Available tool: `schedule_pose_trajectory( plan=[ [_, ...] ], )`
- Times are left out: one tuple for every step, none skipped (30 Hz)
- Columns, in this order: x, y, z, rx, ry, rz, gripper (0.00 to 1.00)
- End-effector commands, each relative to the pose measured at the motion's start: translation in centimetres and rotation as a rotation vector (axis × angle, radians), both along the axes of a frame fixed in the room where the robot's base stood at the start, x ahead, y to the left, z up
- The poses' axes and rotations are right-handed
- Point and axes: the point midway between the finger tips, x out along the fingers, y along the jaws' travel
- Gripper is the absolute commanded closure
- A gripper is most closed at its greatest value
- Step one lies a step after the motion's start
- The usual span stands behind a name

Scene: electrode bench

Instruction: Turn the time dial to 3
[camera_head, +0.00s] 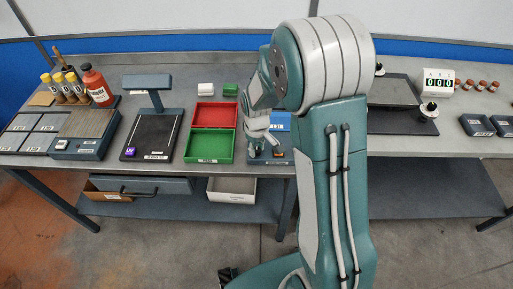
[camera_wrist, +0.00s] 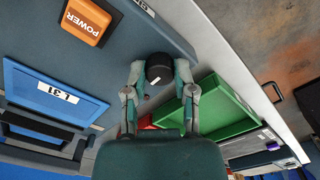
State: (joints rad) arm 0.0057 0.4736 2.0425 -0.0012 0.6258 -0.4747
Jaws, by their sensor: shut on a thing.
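The time dial (camera_wrist: 159,70) is a round black knob with a white pointer mark, on a grey-blue device (camera_wrist: 185,35). In the wrist view its numbers cannot be read. My gripper (camera_wrist: 159,78) has its two fingers closed on either side of the dial, gripping it. In the head view my gripper (camera_head: 264,148) is at the front of the device, right of the green tray, and my arm hides much of it; the dial itself cannot be made out there.
In the wrist view an orange POWER button (camera_wrist: 87,20) and a blue panel marked L31 (camera_wrist: 55,92) are on the left. The green tray (camera_head: 209,146) and red tray (camera_head: 216,114) lie left of my gripper. A black-topped stand (camera_head: 153,136) is farther left.

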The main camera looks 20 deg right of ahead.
Motion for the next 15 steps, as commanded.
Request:
schedule_pose_trajectory(
  plan=[
    [0.04,0.08,-0.06,0.0,-0.001,-0.003,1.0],
    [0.04,0.08,-0.06,0.0,-0.001,-0.007,1.0],
    [0.04,0.08,-0.06,0.0,-0.001,-0.013,1.0],
    [0.05,0.08,-0.06,0.0,-0.001,-0.019,1.0],
    [0.05,0.08,-0.07,0.0,-0.001,-0.026,1.0],
    [0.04,0.09,-0.07,0.001,-0.002,-0.039,1.0],
    [0.04,0.09,-0.07,0.001,-0.002,-0.051,1.0],
    [0.05,0.08,-0.07,0.001,-0.002,-0.064,1.0],
    [0.04,0.09,-0.07,0.001,-0.002,-0.085,1.0],
    [0.04,0.09,-0.08,0.001,-0.002,-0.102,1.0],
    [0.05,0.09,-0.08,0.001,-0.002,-0.122,1.0],
    [0.06,0.09,-0.08,0.001,-0.002,-0.15,1.0],
    [0.06,0.09,-0.08,0.001,-0.002,-0.172,1.0],
    [0.05,0.09,-0.08,0.001,-0.002,-0.194,1.0],
    [0.05,0.09,-0.08,0.001,-0.002,-0.227,1.0]
  ],
)
